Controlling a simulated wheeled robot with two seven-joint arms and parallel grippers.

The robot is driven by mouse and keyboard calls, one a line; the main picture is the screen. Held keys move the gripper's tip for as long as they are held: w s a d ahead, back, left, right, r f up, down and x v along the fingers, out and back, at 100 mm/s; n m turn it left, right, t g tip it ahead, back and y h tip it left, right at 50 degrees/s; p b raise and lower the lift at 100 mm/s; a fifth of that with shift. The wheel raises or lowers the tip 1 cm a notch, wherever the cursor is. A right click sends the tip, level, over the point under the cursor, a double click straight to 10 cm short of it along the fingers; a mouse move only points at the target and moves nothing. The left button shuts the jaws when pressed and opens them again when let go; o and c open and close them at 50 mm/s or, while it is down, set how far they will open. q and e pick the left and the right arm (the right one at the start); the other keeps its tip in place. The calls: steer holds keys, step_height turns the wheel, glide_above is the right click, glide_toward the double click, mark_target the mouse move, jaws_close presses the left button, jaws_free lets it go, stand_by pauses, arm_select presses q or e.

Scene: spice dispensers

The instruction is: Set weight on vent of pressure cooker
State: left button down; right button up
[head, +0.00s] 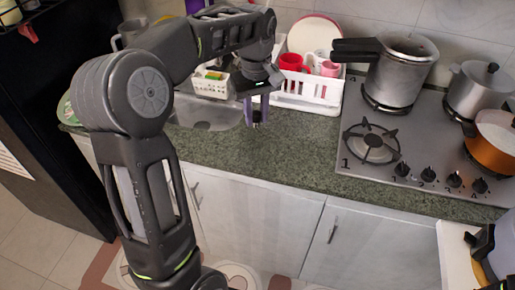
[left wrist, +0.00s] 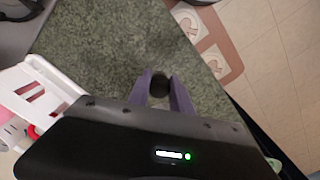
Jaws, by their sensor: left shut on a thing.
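The pressure cooker (head: 402,72) is a silver pot with a long black handle, standing on a back burner of the stove. Its vent is too small to make out. My left gripper (head: 256,112) points down over the counter, well to the left of the cooker. It is shut on a small dark weight (head: 257,124), held at the tips of its purple fingers. In the left wrist view the weight (left wrist: 159,84) shows as a dark round thing between the fingers (left wrist: 160,92).
A white dish rack (head: 318,100) with red and pink cups stands behind the gripper. The stove (head: 420,180) holds a silver pot (head: 478,88) and an orange-brown pan (head: 493,140) right of the cooker. The front left burner (head: 370,147) is empty. The green counter (head: 285,150) is clear in front.

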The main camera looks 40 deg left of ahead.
arm_select(q)
glide_above(256, 151)
steer(key=shift+f+p, duration=0.4)
steer(key=shift+f, duration=2.75)
steer(key=shift+d+f+p, duration=0.1)
steer(key=shift+f+p, duration=0.2)
steer(key=shift+f, duration=1.55)
steer(key=shift+f, duration=0.1)
steer(key=shift+f, duration=0.15)
steer(key=c, duration=1.2)
jaws_free()
steer(key=shift+o, duration=0.2)
step_height(256, 151, up, 12)
steer(key=shift+r+b, duration=0.25)
steer(key=shift+b, duration=0.3)
